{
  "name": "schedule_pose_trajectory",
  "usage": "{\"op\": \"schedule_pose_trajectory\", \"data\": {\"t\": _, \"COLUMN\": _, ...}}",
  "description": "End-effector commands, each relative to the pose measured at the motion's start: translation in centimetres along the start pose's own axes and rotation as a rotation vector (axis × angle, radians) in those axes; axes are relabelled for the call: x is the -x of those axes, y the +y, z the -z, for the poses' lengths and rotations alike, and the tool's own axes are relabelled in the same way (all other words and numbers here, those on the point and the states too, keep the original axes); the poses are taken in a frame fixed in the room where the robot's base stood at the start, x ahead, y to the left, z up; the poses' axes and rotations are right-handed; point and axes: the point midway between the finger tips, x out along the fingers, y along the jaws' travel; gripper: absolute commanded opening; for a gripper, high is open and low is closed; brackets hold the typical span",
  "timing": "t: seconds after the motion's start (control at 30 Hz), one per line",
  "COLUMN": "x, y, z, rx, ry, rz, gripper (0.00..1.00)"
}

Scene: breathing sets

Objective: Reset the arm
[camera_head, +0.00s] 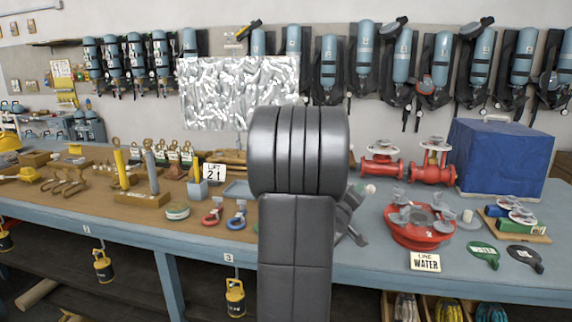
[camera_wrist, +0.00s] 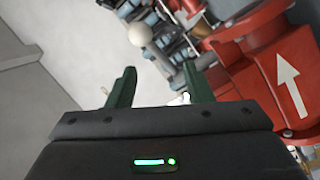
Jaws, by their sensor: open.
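My arm (camera_head: 297,160) rises in the middle of the head view and hides part of the bench behind it. My gripper shows partly at the arm's right side, over the blue bench (camera_head: 350,258). In the wrist view my gripper (camera_wrist: 158,78) has its two dark green fingers apart. I see nothing held between them. A pale round knob (camera_wrist: 140,34) appears beyond the fingers, and a red valve body with a white arrow (camera_wrist: 290,85) fills the right side, close by.
Red valves (camera_head: 433,173) and a blue box (camera_head: 500,158) stand at the back right. A red flanged wheel (camera_head: 418,236) and a "LINE WATER" sign (camera_head: 425,262) are nearer. Breathing sets (camera_head: 329,62) hang along the wall. Tools and hooks crowd the left bench.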

Motion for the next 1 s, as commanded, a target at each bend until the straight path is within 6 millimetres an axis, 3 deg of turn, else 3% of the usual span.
{"op": "schedule_pose_trajectory", "data": {"t": 0.5, "x": 0.6, "y": -0.7, "z": 1.3, "rx": 0.001, "ry": -0.161, "rz": -0.108, "gripper": 0.47}}
{"op": "schedule_pose_trajectory", "data": {"t": 1.0, "x": 0.7, "y": -0.9, "z": 1.3, "rx": 0.0, "ry": -0.181, "rz": -0.122, "gripper": 0.47}}
